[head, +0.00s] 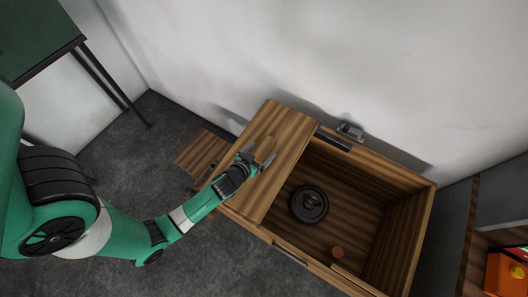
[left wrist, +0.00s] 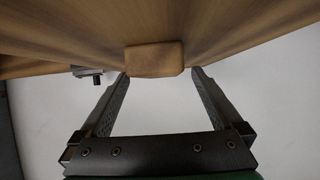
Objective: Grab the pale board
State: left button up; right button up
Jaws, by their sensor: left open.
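A wooden chest (head: 408,240) stands with its right part open. A wooden panel (head: 281,128) covers its left part and bears a small block-shaped handle (head: 265,150), which also shows in the left wrist view (left wrist: 153,59). My left gripper (head: 258,160) is open at this handle; in the left wrist view its fingertips (left wrist: 160,73) lie to either side of the handle, with gaps between. I cannot tell whether this panel is the pale board; a lighter strip (head: 350,281) shows at the chest's lower edge. My right gripper is not in view.
A brown wooden piece (head: 204,152) is left of the chest. A white wall (head: 330,50) rises behind. An orange item (head: 506,273) sits at the right edge.

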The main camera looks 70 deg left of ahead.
aim_at(263, 150)
pick_arm(q)
jog(key=x, duration=0.3)
grip_shut()
dwell(0.5)
